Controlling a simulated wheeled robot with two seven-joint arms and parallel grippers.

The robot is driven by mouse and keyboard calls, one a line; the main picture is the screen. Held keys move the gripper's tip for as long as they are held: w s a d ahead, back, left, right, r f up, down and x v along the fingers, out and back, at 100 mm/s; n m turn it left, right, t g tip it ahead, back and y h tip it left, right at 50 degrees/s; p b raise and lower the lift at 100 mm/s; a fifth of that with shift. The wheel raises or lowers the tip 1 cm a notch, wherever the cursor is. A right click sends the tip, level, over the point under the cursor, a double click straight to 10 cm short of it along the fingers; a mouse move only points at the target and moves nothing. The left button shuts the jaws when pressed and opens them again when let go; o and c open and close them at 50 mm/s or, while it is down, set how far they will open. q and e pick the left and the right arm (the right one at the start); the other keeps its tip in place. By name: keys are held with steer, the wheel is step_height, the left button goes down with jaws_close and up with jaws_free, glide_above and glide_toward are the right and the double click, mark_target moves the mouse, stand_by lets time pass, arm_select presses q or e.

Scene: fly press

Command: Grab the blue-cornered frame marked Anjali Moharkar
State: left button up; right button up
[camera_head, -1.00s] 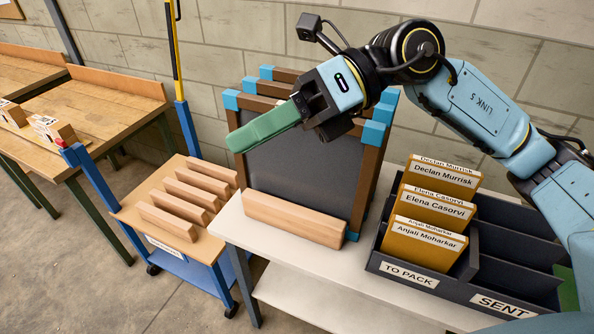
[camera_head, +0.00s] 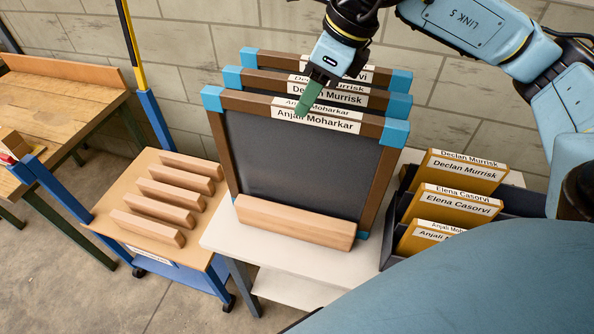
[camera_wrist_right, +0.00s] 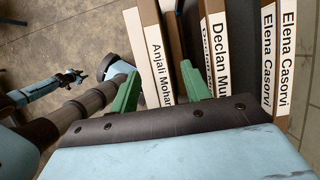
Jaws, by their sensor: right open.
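Three blue-cornered frames stand one behind another. The front frame (camera_head: 300,165), dark-panelled with brown bars, bears the Anjali Moharkar label (camera_head: 316,120); this label also shows in the wrist view (camera_wrist_right: 156,50). In the wrist view my right gripper (camera_wrist_right: 160,90) has one green finger before the Anjali label and the other between this frame and the Declan Murrisk frame (camera_wrist_right: 217,50). Contact cannot be told. A blue and black part at the wrist view's left may be my left arm; its jaws are unclear.
Behind is the Declan Murrisk frame (camera_head: 335,92), then the Elena Casorvi frame (camera_wrist_right: 285,60). A wooden block (camera_head: 295,222) lies before the frames on the white table (camera_head: 225,238). A dark bin (camera_head: 393,225) with yellow folders stands right. A trolley (camera_head: 110,225) with wooden blocks stands left.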

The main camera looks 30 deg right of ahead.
mark_target(299, 118)
steer(key=shift+p+x, duration=0.3)
steer(key=shift+x, duration=0.65)
steer(key=x, duration=0.3)
steer(key=shift+w+f+p, duration=0.1)
steer(key=shift+f+p, duration=0.25)
steer(key=shift+f, duration=0.15)
arm_select(q)
steer(key=w, duration=0.1)
steer(key=w+r, duration=0.1)
steer(key=w, duration=0.1)
steer(key=shift+w+d+r+t, duration=0.1)
steer(key=shift+r+t, duration=0.1)
steer(key=shift+t, duration=0.1)
steer(key=shift+w+f+b, duration=0.3)
steer(key=shift+f+b, duration=0.2)
arm_select(e)
steer(key=shift+a+f, duration=0.1)
steer(key=shift+f, duration=0.15)
jaws_close()
